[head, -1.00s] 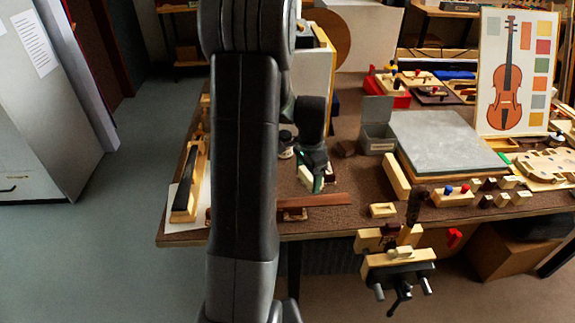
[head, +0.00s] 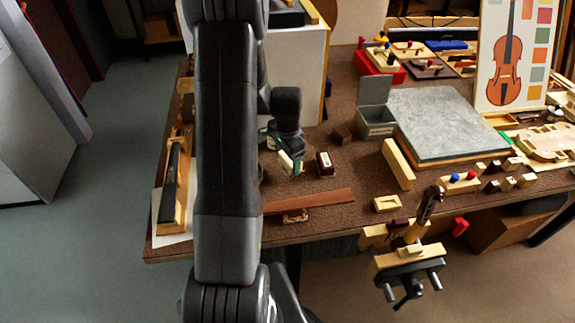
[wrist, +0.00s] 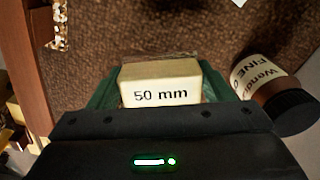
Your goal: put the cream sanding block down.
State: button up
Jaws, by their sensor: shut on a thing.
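My gripper (head: 288,164) is shut on the cream sanding block (wrist: 160,88), which reads "50 mm" in the wrist view. Green fingers (wrist: 104,92) grip the block at its left and right ends. In the head view the block (head: 285,160) shows as a small pale piece at the gripper's tip, over the brown bench top (head: 350,180). I cannot tell whether its underside touches the bench. My own arm hides part of the bench to the left.
A brown labelled bottle (head: 325,164) is close to the right of the gripper; it also shows in the wrist view (wrist: 268,90). A reddish-brown strip (head: 315,202) lies nearer the front edge. A grey open box (head: 376,122) stands farther right. Bench around the bottle is partly clear.

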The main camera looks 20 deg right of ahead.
aim_at(288, 166)
jog(key=shift+f, duration=1.5)
jog(key=shift+f, duration=0.25)
jog(key=o, duration=1)
jog(key=shift+r, duration=0.1)
notch_tip(288, 166, up, 12)
jog(key=shift+r, duration=0.15)
